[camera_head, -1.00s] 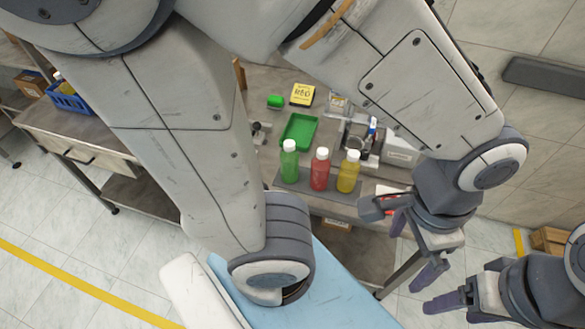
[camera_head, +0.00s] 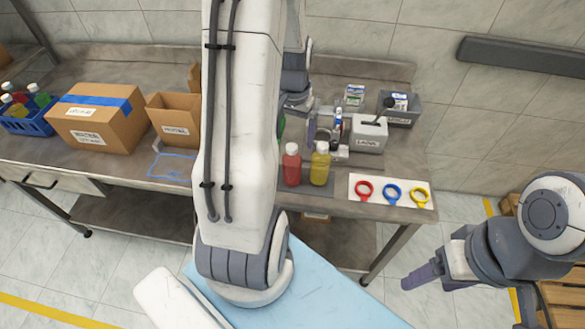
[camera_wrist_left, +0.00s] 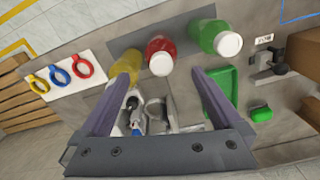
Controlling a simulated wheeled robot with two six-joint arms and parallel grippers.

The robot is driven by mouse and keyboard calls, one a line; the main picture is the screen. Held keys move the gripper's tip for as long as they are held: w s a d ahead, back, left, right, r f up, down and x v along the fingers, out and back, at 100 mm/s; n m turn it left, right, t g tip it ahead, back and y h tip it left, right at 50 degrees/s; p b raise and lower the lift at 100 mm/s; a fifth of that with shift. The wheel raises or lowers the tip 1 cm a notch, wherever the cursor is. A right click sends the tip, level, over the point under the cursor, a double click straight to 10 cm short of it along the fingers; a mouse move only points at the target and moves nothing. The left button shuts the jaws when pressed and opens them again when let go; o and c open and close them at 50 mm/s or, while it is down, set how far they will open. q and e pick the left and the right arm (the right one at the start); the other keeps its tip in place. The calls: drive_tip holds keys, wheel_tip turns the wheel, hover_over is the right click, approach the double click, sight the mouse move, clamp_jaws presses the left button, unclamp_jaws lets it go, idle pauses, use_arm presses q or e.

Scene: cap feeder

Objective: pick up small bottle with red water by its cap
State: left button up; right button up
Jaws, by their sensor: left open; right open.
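The small bottle with red water (camera_head: 292,168) stands on a dark mat near the table's front edge, white cap on top. In the left wrist view the red bottle (camera_wrist_left: 163,47) has its cap between the picture positions of my two fingertips, beyond them and apart. My left gripper (camera_wrist_left: 160,72) is open and empty; in the head view my own arm mostly hides it. The yellow bottle (camera_head: 320,166) stands just right of the red one. The green bottle (camera_wrist_left: 207,32) shows in the wrist view on the other side. My right gripper (camera_head: 424,276) is open, off the table's right front.
Red, blue and yellow rings (camera_head: 391,193) lie on a white sheet at the right. A grey bin (camera_head: 368,134) and a device stand behind the bottles. Cardboard boxes (camera_head: 100,117) and a blue crate (camera_head: 32,119) stand at the left. A green tray (camera_wrist_left: 222,84) lies near the green bottle.

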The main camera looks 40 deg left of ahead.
sight(292, 155)
use_arm(q)
wheel_tip(292, 155, down, 2)
drive_tip(key=shift+f, duration=0.1)
drive_tip(key=f, duration=0.1)
drive_tip(key=f+p, duration=0.1)
drive_tip(key=f, duration=0.2)
drive_tip(key=shift+s+f+p, duration=0.3)
drive_tip(key=shift+s+p, duration=0.05)
drive_tip(key=shift+f, duration=0.45)
clamp_jaws()
